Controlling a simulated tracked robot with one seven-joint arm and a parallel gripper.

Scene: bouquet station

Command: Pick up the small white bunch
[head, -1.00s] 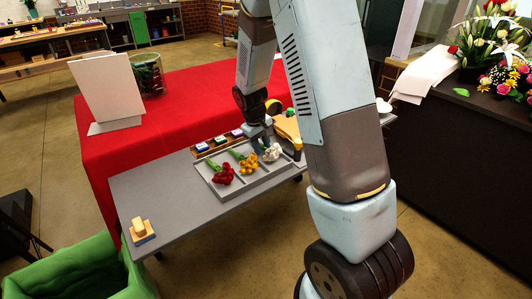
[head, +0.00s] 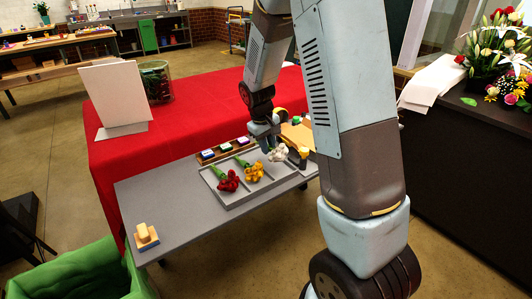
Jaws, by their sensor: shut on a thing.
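The small white bunch (head: 278,155) is at the right end of the grey tray (head: 236,203), in the head view. My gripper (head: 269,143) is shut on it, and the bunch appears lifted a little above the tray; its stems are mostly hidden by the gripper. A red bunch (head: 228,181) and a yellow bunch (head: 252,172) lie in the tray compartments to the left, with green stems toward the back.
The tray stands on a grey table (head: 195,228) beside a red-covered table (head: 200,110). A wooden rack with small blocks (head: 222,148) is behind the tray. A yellow-and-blue block (head: 146,236) sits at the front left. A green-lined bin (head: 85,268) stands below.

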